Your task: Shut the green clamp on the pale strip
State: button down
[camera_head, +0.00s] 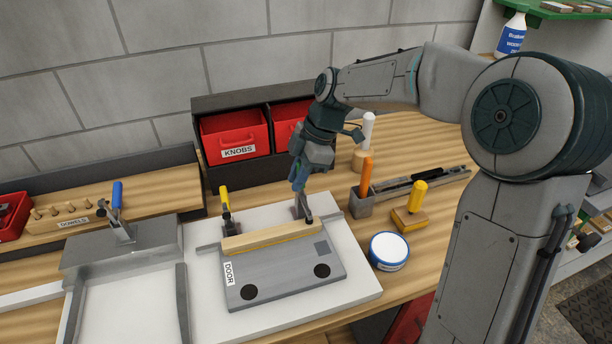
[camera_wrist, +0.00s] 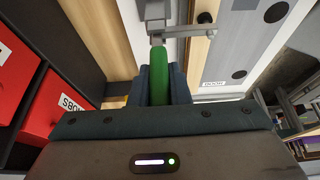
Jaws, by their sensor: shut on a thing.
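The pale strip (camera_head: 272,238) lies along the back edge of the grey board marked DOOR (camera_head: 285,275). The yellow-handled clamp (camera_head: 226,205) stands at the strip's left end with its handle up. My gripper (camera_head: 301,185) is above the strip's right end, shut on the handle of the green clamp (camera_wrist: 160,75). The handle is mostly hidden by my fingers in the head view. In the wrist view the clamp's metal arm points across towards the pale strip (camera_wrist: 198,60). I cannot tell whether its tip presses on the strip.
A blue-handled clamp (camera_head: 117,195) stands on a grey fixture at left. Red bins (camera_head: 233,132) are behind. An orange-handled tool (camera_head: 366,175) in a grey holder, a yellow-handled brush (camera_head: 416,197) and a round blue-rimmed tin (camera_head: 389,251) stand close on the right.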

jog(key=c, duration=1.4)
grip_release()
jog(key=shift+o, duration=0.2)
jog(key=shift+w+d+r, duration=0.1)
jog(key=shift+d+r, duration=0.1)
jog(key=shift+r, duration=0.3)
jog(key=v, duration=1.2)
jog(key=shift+r, duration=0.4)
